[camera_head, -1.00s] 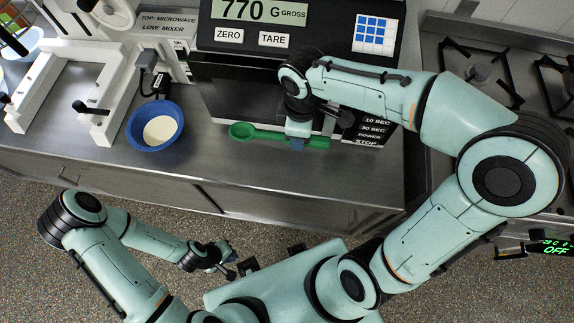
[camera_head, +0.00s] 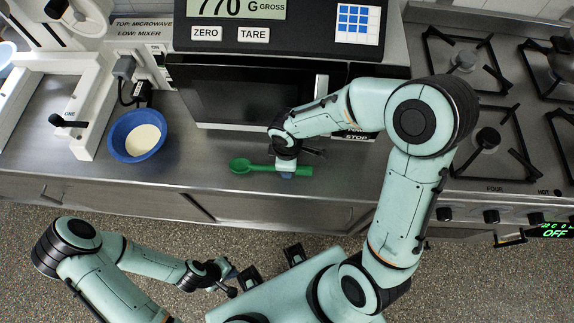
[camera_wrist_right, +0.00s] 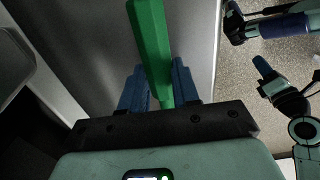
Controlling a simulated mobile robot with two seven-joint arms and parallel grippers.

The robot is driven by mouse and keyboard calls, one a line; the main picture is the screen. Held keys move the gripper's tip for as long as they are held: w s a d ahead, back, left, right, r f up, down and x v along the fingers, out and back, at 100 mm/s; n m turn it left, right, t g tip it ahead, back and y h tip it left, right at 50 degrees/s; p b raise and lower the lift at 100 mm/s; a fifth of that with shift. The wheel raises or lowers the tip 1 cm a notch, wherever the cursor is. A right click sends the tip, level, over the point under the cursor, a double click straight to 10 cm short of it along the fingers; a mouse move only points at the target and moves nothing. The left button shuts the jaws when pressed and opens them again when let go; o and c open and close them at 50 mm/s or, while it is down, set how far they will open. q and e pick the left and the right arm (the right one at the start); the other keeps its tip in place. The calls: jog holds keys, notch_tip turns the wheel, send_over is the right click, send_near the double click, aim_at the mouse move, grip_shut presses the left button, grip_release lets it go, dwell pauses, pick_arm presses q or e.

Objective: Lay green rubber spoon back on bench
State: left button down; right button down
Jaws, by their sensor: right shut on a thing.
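The green rubber spoon (camera_head: 258,168) lies crosswise in the head view, its bowl to the left and handle to the right, over the steel bench (camera_head: 205,165) near its front edge. I cannot tell whether it touches the bench. My right gripper (camera_head: 287,174) points down and is shut on the spoon's handle. In the right wrist view the green spoon (camera_wrist_right: 150,45) runs up between the blue fingers of the right gripper (camera_wrist_right: 158,88). My left gripper (camera_head: 230,274) is low in front of the bench, away from the spoon; its jaw opening is unclear.
A blue bowl (camera_head: 117,138) with pale contents stands left of the spoon. A microwave (camera_head: 240,95) with a scale (camera_head: 280,38) on top is behind it. A stove (camera_head: 470,125) is at the right. Bare bench lies between bowl and spoon.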

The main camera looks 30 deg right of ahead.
pick_arm(q)
jog(key=shift+s+f, duration=0.1)
jog(key=shift+f, duration=0.05)
pick_arm(e)
jog(key=shift+f, duration=0.3)
jog(key=c, duration=0.8)
grip_release()
pick_arm(q)
jog(key=shift+w+r+p, duration=0.35)
jog(key=shift+r+p, duration=0.05)
jog(key=shift+r, duration=0.15)
jog(key=shift+w+r+p, duration=0.3)
jog(key=shift+r+p, duration=0.1)
jog(key=shift+r, duration=0.15)
pick_arm(e)
jog(key=r, duration=1.3)
jog(key=shift+s+a+r, duration=0.15)
jog(key=shift+s+a, duration=0.1)
jog(key=shift+s, duration=0.1)
pick_arm(q)
jog(key=shift+s, duration=0.1)
